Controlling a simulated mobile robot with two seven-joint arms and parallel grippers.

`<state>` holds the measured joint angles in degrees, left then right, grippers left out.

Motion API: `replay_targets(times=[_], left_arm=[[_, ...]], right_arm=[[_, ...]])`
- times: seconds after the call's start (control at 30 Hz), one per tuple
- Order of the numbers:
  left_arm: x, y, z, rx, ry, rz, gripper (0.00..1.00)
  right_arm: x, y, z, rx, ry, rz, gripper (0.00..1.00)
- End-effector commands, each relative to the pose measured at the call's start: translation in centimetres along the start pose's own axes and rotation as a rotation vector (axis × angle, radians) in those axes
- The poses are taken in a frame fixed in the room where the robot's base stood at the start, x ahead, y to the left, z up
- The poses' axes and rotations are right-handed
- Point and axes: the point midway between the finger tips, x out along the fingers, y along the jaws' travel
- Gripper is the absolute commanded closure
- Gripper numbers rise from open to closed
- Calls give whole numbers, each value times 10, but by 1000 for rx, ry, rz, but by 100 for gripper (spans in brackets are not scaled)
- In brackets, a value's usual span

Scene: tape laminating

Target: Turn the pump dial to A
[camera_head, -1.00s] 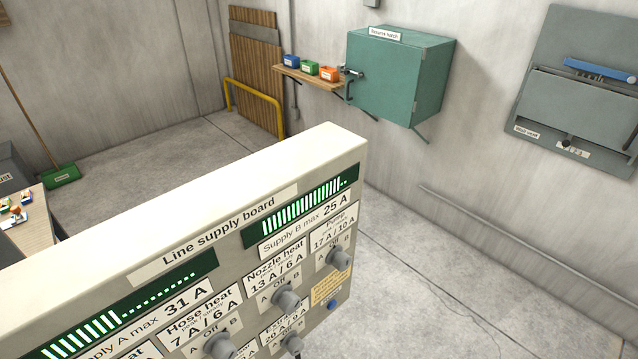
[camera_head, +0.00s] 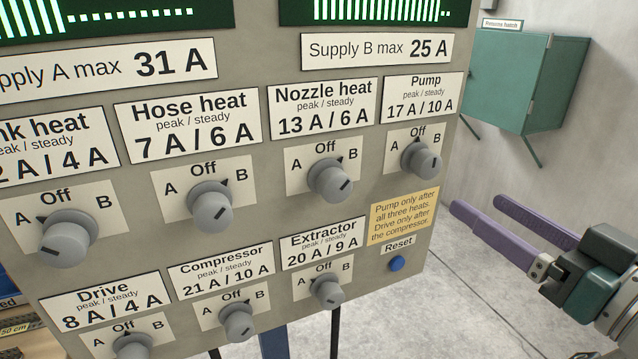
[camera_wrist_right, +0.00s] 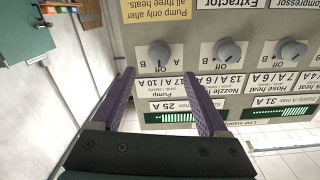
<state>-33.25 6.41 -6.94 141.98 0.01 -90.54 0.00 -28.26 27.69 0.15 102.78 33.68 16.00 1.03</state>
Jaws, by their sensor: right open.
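The pump dial (camera_head: 421,160) is a grey knob at the right end of the upper dial row, under the label "Pump 17 A / 10 A". Its small black pointer appears to be near Off, between A and B. My right gripper (camera_head: 477,203) has two purple fingers, open and empty, to the right of the board and apart from it. In the right wrist view the pump dial (camera_wrist_right: 159,55) appears upside down, beyond and between the open fingertips of my right gripper (camera_wrist_right: 159,74). My left gripper is not in view.
The line supply board (camera_head: 262,60) fills the left and middle. The nozzle heat dial (camera_head: 331,180) is left of the pump dial. A yellow note (camera_head: 403,213) and blue reset button (camera_head: 397,263) are below. A green cabinet (camera_head: 530,80) hangs on the wall behind.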

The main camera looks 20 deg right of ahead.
Motion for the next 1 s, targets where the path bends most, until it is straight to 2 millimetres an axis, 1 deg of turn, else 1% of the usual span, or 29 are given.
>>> replay_targets(times=[0.03,0.17,0.5,0.63,0.8,1.0], left_arm=[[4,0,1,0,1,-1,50],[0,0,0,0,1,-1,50],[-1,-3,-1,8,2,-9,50],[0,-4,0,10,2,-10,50],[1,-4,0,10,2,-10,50],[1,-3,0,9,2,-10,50]], right_arm=[[1,3,2,0,12,3,23],[11,3,-3,1,22,5,23],[69,3,-4,0,21,4,23],[86,3,-4,0,19,3,23],[97,3,-3,0,17,3,23],[99,2,-3,0,16,3,23]])
